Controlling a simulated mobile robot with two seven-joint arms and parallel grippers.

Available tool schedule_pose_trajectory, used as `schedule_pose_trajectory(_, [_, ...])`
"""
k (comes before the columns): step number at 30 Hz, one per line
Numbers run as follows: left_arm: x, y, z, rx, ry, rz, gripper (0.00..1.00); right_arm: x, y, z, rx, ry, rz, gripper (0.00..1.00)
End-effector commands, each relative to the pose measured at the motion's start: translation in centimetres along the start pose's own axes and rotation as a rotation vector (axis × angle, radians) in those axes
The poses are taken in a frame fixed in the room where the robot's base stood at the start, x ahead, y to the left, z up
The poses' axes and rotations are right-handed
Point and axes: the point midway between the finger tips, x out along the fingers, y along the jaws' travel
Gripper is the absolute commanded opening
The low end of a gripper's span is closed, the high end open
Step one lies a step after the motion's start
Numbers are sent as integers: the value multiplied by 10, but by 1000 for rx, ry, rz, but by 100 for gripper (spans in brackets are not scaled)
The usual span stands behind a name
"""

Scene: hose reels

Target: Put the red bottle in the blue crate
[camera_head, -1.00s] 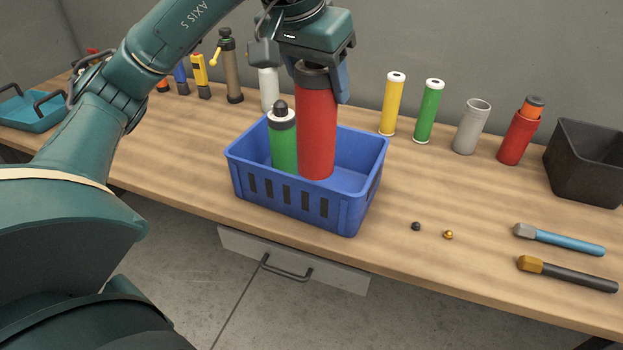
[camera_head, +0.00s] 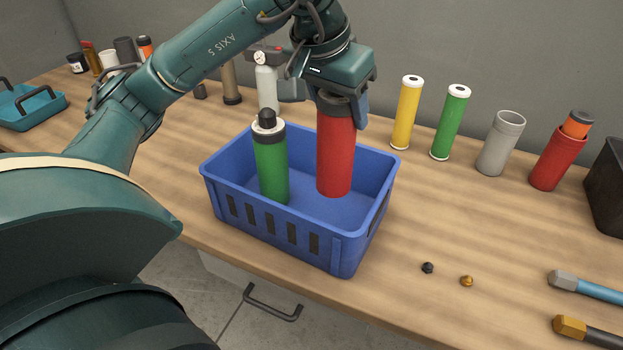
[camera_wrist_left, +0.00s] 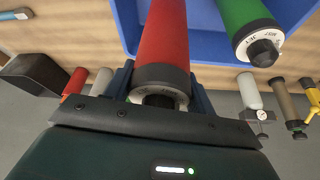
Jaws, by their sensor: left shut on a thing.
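The red bottle (camera_head: 336,155) is upright, with its lower part inside the blue crate (camera_head: 283,235), toward the crate's right back. My left gripper (camera_head: 341,104) is shut on the red bottle near its top, from above. The wrist view shows the red bottle (camera_wrist_left: 163,45) between the fingers, with the blue crate (camera_wrist_left: 205,45) beyond it. I cannot tell whether the bottle's base touches the crate floor. A green bottle with a black cap (camera_head: 271,168) stands in the crate to the left of the red one, apart from it. My right gripper is not in view.
Behind the crate stand a white bottle (camera_head: 267,88), a yellow tube (camera_head: 407,112) and a green tube (camera_head: 450,122). A grey cup (camera_head: 500,143) and a red holder (camera_head: 557,158) are further right. Two small balls (camera_head: 428,268) and hammer-like tools (camera_head: 590,286) lie at front right.

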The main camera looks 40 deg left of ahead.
Motion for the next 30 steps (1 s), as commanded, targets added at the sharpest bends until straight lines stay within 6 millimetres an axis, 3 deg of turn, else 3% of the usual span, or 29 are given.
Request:
schedule_pose_trajectory(6, [37,-1,17,0,-4,-1,9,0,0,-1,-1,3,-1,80])
schedule_pose_trajectory(18, [80,0,34,0,-2,0,9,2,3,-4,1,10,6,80])
schedule_pose_trajectory(30, [87,0,36,1,2,0,9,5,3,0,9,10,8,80])
